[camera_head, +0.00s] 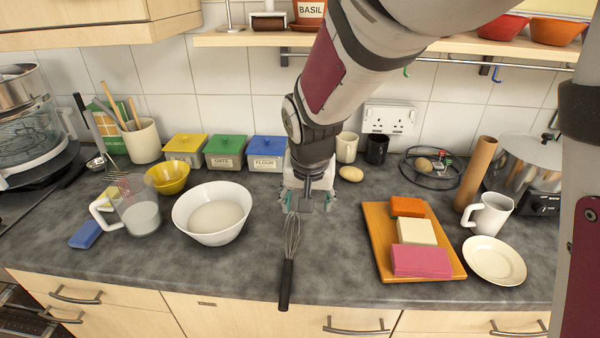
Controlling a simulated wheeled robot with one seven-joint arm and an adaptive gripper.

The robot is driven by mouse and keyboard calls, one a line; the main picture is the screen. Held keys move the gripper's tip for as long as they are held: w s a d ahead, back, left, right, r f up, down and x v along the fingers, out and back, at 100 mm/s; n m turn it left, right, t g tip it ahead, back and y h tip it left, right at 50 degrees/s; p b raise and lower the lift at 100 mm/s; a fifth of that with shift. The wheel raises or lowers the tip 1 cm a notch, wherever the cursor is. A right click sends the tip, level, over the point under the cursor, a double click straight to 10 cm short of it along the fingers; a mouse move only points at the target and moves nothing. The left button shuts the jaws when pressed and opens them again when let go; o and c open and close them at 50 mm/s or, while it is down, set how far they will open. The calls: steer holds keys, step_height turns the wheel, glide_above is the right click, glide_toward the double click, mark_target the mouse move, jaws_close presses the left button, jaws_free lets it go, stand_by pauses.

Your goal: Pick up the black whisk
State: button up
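A whisk with a black handle (286,284) and grey wire loops (292,236) lies at the front middle of the counter. Its handle points toward the front edge and its end reaches over or close to that edge. My gripper (308,203) points down just behind the wire end of this whisk, with its teal-tipped fingers spread apart. I see nothing between the fingers. I cannot tell the exact height of the fingers above the counter.
A white bowl (213,228) stands left of the black whisk. An orange board (384,262) with sponge-like blocks lies to the right, beside a cream plate (494,260). Behind are lidded tins (225,160), cups and an egg-shaped item (351,174). A shelf (250,40) overhangs the back.

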mark_target(293, 224)
steer(key=w+a+f, duration=0.1)
steer(key=f, duration=0.2)
steer(key=w+a+f+b, duration=0.1)
steer(key=w+f, duration=0.1)
steer(key=f, duration=0.1)
steer(key=w+a+f, duration=0.1)
steer(key=f, duration=0.3)
steer(key=shift+w+b, duration=0.25)
steer(key=shift+b, duration=0.05)
steer(key=x, duration=0.5)
steer(key=shift+w+a, duration=0.25)
steer(key=shift+r+t, duration=0.1)
steer(key=shift+t, duration=0.2)
steer(key=c, duration=1.4)
